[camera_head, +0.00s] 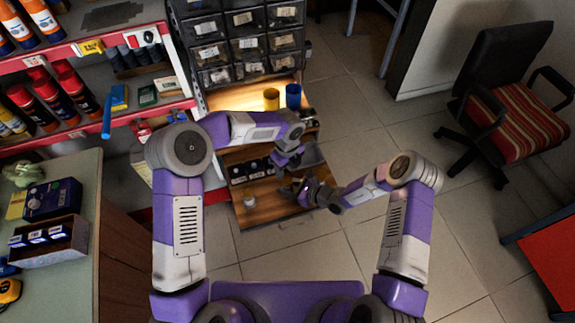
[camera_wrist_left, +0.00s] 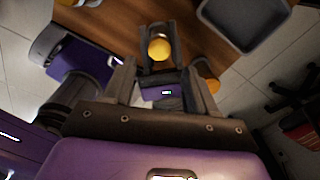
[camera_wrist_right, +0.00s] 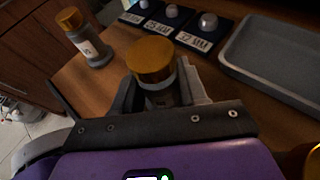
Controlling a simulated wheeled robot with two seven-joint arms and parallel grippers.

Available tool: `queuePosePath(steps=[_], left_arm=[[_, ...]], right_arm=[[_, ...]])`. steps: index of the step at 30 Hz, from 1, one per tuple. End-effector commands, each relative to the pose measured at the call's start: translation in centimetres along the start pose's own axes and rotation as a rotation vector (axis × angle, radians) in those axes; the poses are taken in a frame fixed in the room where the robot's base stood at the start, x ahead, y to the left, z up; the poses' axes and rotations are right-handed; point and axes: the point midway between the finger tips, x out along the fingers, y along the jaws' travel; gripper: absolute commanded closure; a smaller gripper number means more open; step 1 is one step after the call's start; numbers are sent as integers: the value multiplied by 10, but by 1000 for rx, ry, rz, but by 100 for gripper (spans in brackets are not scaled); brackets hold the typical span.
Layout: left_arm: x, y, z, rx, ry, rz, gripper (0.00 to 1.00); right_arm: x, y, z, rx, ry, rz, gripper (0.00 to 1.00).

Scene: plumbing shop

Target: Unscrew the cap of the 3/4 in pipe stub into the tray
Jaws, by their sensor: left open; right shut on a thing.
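A pipe stub with a brass-coloured cap (camera_wrist_right: 150,60) stands between the fingers of my right gripper (camera_wrist_right: 160,92), which is shut on the stub below the cap. Any label on this stub is hidden. The cap also shows in the left wrist view (camera_wrist_left: 159,48), just beyond the fingertips of my left gripper (camera_wrist_left: 161,72), which is open with nothing between its fingers. In the head view, my left gripper (camera_head: 281,164) and right gripper (camera_head: 303,190) are close together over the bench. The grey tray (camera_wrist_right: 285,62) lies to the right in the right wrist view.
Another capped stub with a label (camera_wrist_right: 94,50) stands on the wooden bench (camera_head: 272,209). Labelled dark blocks (camera_wrist_right: 193,39) stand in a row behind. A yellow cup (camera_head: 271,99) and a blue cup (camera_head: 293,96) stand on the upper shelf. The bench's front is mostly clear.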

Motion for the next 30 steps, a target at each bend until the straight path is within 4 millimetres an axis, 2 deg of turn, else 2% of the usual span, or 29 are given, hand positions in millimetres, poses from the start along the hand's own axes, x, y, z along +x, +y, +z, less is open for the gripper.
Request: queuePosePath(steps=[6,12,24,30], left_arm=[[36,1,-1,-2,4,4,43],[60,1,-1,-3,3,3,43],[68,0,-1,-4,2,1,43],[68,0,-1,-4,2,1,74]], right_arm=[[0,0,1,-1,-2,0,100],[0,0,1,-1,-1,0,100],[0,0,1,-1,-1,-1,100],[0,0,1,-1,-1,-1,100]])
